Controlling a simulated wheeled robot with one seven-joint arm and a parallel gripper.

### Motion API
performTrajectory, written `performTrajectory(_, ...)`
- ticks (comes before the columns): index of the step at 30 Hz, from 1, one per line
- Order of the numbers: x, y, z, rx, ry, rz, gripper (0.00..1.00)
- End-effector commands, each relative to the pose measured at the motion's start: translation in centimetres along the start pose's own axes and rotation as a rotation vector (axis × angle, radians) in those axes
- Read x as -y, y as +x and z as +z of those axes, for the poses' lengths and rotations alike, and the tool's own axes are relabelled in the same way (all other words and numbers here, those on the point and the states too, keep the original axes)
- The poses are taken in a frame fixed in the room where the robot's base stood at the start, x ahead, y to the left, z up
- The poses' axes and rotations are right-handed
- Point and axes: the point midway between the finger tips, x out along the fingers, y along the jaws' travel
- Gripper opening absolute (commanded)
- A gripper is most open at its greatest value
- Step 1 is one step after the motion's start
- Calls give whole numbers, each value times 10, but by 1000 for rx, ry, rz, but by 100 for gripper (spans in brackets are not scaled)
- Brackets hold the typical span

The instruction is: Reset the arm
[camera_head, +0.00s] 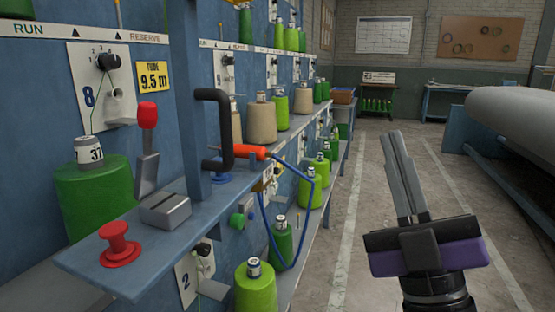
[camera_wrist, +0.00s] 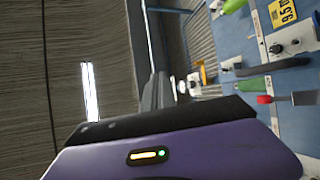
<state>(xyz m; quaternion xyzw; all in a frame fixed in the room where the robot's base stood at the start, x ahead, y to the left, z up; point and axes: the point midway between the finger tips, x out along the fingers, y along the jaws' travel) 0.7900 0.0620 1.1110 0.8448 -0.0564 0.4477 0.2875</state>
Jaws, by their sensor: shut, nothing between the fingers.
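My gripper (camera_head: 398,138) is on the right side of the head view, raised over the aisle with its two long grey fingers pointing up. The fingers lie together and hold nothing. It stands clear of the blue rack, apart from every object. In the wrist view the fingers (camera_wrist: 157,92) show beyond the purple and black gripper body, again close together. The wrist view is turned sideways, with the rack at its right and a lit lamp (camera_wrist: 89,92) at its left.
The blue shelf (camera_head: 120,255) at left carries a red spool (camera_head: 119,244), a red-handled lever (camera_head: 147,150) and green cones. A black handle (camera_head: 228,130) and a blue hose (camera_head: 314,195) stick out towards the aisle. A large grey roll (camera_head: 515,115) is at right. The aisle floor (camera_head: 355,200) is clear.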

Motion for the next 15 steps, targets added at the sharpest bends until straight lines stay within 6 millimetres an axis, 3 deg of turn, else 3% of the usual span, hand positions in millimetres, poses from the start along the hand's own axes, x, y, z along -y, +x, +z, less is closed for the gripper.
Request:
performTrajectory(6, 5, -78, 34, 190, 265, 61, 0)
performTrajectory(15, 19, -198, 57, 449, 513, 113, 0)
